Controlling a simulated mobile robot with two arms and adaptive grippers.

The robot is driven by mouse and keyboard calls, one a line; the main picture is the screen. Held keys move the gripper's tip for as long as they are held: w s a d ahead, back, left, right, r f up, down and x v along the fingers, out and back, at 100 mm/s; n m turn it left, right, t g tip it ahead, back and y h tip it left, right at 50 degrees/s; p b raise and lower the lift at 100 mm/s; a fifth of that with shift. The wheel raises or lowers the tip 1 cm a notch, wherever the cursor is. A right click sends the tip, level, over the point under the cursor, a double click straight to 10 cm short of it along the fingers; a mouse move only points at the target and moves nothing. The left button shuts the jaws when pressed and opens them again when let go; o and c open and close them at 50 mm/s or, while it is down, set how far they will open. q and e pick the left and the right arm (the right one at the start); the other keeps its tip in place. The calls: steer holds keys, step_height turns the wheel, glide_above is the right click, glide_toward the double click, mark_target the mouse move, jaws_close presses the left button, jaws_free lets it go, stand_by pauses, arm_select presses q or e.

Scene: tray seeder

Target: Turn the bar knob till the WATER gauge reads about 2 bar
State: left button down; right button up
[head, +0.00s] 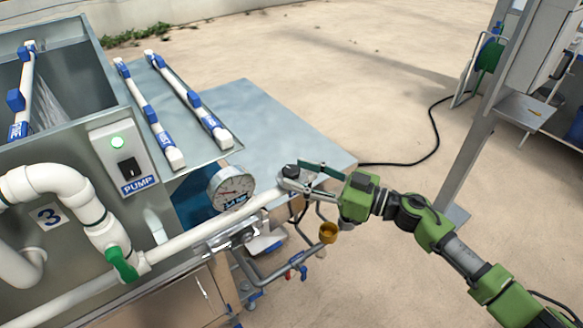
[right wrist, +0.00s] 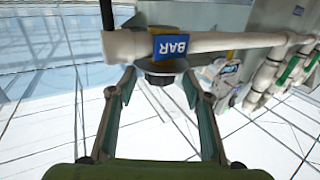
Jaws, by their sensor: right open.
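The bar knob is a dark round knob (head: 290,171) at the right end of the white pipe. In the right wrist view the knob (right wrist: 160,76) sits below a blue BAR label (right wrist: 171,46), between the fingertips. My right gripper (head: 293,175) is open, its fingers on either side of the knob; it also shows in the right wrist view (right wrist: 160,83). I cannot tell whether the fingers touch it. The round white-faced gauge (head: 232,188) stands above the pipe, left of the knob; its reading is too small to make out. My left gripper is not in view.
The pump switch box (head: 123,157) with a lit green lamp is at the left. A green-handled valve (head: 122,264) sits on the white pipework. A brass cup (head: 328,232) is below my right gripper. A metal post (head: 482,140) stands at the right, with open floor between.

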steer(key=shift+x, duration=1.1)
steer(key=shift+w+a, duration=0.1)
steer(key=shift+a, duration=0.15)
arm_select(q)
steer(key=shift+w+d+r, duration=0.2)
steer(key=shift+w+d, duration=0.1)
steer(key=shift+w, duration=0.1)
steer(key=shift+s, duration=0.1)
